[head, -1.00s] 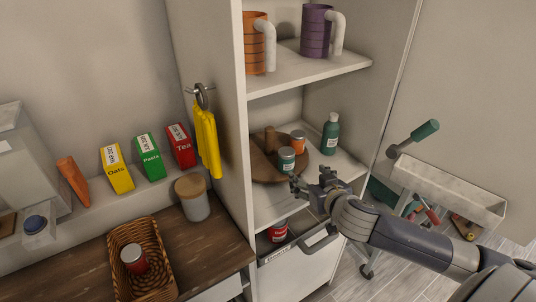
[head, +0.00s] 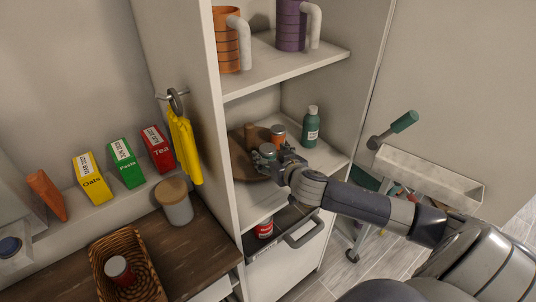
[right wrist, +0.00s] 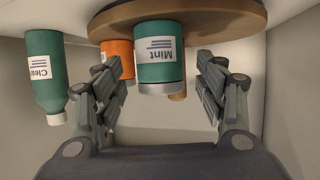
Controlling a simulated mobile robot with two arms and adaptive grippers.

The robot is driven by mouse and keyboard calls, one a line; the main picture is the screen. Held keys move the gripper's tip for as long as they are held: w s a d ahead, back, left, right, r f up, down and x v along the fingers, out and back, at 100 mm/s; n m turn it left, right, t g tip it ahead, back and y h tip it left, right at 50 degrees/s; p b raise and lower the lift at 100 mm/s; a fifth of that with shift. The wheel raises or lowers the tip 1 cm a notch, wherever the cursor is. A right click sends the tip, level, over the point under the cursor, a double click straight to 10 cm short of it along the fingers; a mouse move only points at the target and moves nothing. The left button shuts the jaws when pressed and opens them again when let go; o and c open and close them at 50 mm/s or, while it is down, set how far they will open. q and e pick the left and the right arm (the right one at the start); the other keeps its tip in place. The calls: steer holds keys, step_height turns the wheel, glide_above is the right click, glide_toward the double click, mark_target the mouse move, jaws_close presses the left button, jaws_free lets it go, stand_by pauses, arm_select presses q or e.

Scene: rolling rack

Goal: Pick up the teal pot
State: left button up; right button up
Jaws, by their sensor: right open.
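The teal pot (head: 267,150), labelled Mint, stands on the round wooden turntable (head: 243,167) on the middle shelf. In the right wrist view the teal pot (right wrist: 160,55) appears upside down between my open fingers, with a gap on each side. My right gripper (head: 274,161) is at the turntable's front edge and partly hides the pot in the head view; it also shows in the right wrist view (right wrist: 158,85). It is open and empty. My left gripper is not in view.
An orange pot (head: 278,135) stands close to the teal pot. A green bottle (head: 311,127) stands to the right on the shelf. Below, an open drawer (head: 285,245) holds a red can (head: 265,228). The upper shelf (head: 290,67) holds two mugs. A cart (head: 430,176) stands at right.

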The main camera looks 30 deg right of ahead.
mark_target(271, 155)
steer(key=x, duration=0.3)
steer(key=shift+w+f, duration=0.1)
steer(key=shift+c, duration=0.8)
steer(key=c, duration=0.9)
steer(key=shift+c, duration=1.2)
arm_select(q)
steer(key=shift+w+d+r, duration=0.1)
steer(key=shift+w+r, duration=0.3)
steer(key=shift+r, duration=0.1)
